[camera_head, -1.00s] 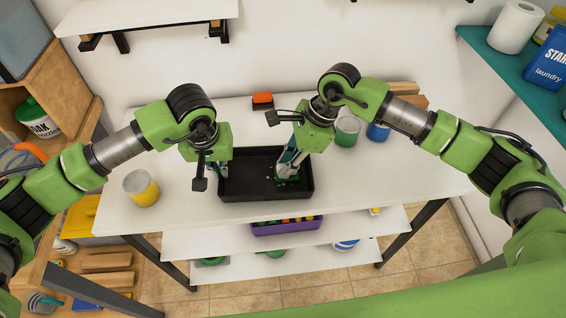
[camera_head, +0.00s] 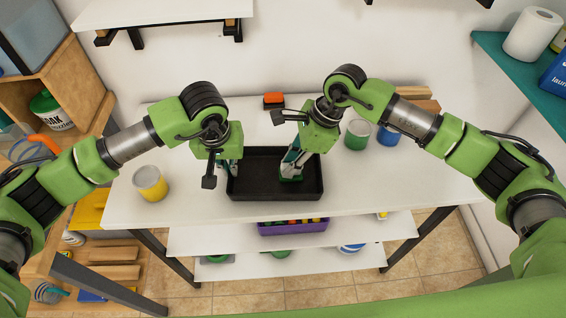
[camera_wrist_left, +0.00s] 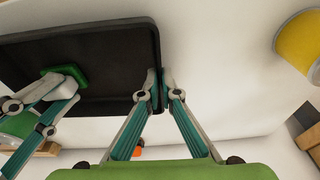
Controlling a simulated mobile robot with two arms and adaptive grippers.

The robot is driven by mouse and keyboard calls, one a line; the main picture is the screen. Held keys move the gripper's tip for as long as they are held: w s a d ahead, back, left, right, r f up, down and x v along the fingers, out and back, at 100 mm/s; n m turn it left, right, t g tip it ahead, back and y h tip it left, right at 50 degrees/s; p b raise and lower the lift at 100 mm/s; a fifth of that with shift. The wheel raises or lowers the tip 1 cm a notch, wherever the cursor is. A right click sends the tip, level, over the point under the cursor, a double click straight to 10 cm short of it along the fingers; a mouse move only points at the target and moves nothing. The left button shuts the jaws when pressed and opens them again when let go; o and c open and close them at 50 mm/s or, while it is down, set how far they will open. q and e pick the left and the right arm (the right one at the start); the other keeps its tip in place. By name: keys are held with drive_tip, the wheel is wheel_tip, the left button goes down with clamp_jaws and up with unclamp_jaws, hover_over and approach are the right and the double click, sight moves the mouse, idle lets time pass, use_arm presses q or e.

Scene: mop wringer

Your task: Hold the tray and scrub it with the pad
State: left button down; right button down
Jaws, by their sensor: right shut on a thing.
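The black tray (camera_head: 275,190) lies on the white table, its inside facing up. My left gripper (camera_head: 231,166) is at the tray's left rim. In the left wrist view its fingers (camera_wrist_left: 160,88) are close together, one on each side of the tray wall (camera_wrist_left: 155,50), pinching it. My right gripper (camera_head: 291,172) points down into the right half of the tray and is shut on a green pad (camera_head: 290,179). The pad also shows in the left wrist view (camera_wrist_left: 66,74), against the tray floor; the fingers partly hide it.
A yellow can (camera_head: 150,186) stands left of the tray. A green can (camera_head: 357,135) and a blue can (camera_head: 388,136) stand behind right. An orange-topped object (camera_head: 273,100) is at the back. A purple bin (camera_head: 292,228) sits on the shelf below. The table right of the tray is clear.

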drive_tip(key=shift+d+f, duration=0.1)
drive_tip(key=shift+d, duration=0.6)
drive_tip(key=shift+a, duration=1.95)
use_arm(q)
drive_tip(key=shift+a, duration=0.1)
use_arm(e)
drive_tip(key=shift+w+d+r, duration=0.1)
drive_tip(key=shift+r, duration=3.55)
use_arm(q)
drive_tip(key=c, duration=2.2)
unclamp_jaws()
